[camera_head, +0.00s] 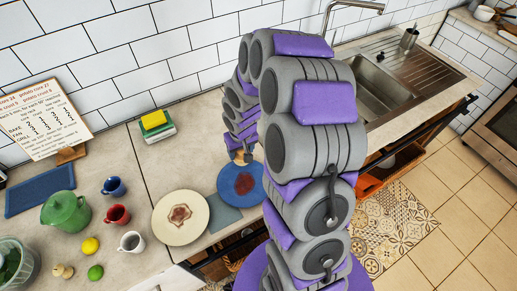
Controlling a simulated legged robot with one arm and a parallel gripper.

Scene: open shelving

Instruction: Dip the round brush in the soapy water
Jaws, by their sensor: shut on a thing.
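My gripper (242,152) hangs above the back edge of a blue plate (229,197) with a dark red stain. It is shut on a small tan thing, which looks like part of the round brush; my fingers and arm hide most of it. I cannot tell whether the brush touches the plate. A cream plate (165,230) with a reddish-brown stain lies to the left. I cannot make out soapy water; the metal sink (372,82) shows partly behind my arm at the right.
Cups, including a red one (117,215), a green teapot (66,211), a lemon (90,246) and a lime (95,272) crowd the left counter. Bare counter (195,160) lies behind the plates.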

